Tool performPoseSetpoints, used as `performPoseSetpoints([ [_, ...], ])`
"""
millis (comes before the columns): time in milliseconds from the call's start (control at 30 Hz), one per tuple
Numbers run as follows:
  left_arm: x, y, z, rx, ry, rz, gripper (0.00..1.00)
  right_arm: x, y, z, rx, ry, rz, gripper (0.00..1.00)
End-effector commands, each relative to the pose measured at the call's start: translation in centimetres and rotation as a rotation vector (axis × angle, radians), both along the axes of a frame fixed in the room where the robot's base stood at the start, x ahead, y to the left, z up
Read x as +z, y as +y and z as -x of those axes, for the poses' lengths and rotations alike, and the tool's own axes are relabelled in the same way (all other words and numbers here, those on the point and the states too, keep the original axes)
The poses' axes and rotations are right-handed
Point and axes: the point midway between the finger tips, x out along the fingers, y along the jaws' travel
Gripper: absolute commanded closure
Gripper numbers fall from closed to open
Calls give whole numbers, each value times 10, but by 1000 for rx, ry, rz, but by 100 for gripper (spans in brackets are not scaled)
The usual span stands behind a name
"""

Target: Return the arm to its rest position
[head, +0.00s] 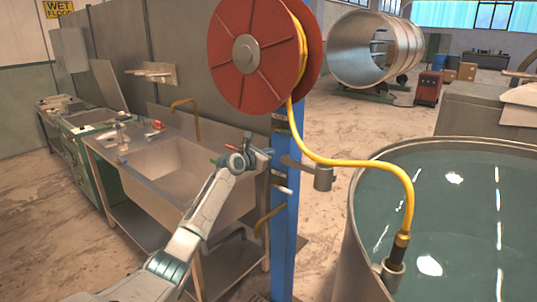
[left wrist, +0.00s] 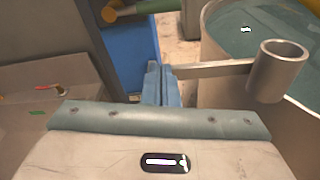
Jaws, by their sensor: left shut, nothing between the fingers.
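My left arm reaches in from the lower left of the head view, and its gripper (head: 262,153) is beside the blue post (head: 285,225), below the red hose reel (head: 247,54). In the left wrist view the left gripper's fingers (left wrist: 161,84) are shut together with nothing between them. A metal holder cup on a bracket (head: 323,178) is just right of the gripper; the cup also shows in the left wrist view (left wrist: 277,70). The fingertips appear close to its bracket, but I cannot tell whether they touch. My right gripper is not in view.
A yellow hose (head: 350,163) runs from the reel to a nozzle in a holder (head: 394,262) on the rim of the round water tank (head: 354,225). A steel sink bench (head: 160,170) stands behind my left arm. Open floor (head: 330,120) lies beyond the post.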

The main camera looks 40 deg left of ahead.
Motion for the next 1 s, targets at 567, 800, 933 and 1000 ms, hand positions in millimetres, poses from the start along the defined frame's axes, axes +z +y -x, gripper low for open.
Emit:
performPoseSetpoints([
  [567,-17,-1,0,1,19,-29,100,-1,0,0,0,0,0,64],
  [800,-161,-12,20,-29,180,-341,100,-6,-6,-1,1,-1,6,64],
  [933,-257,-22,48,-88,293,-571,100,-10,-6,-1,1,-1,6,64],
  [1000,-307,-29,67,-134,351,-692,100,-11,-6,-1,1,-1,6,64],
])
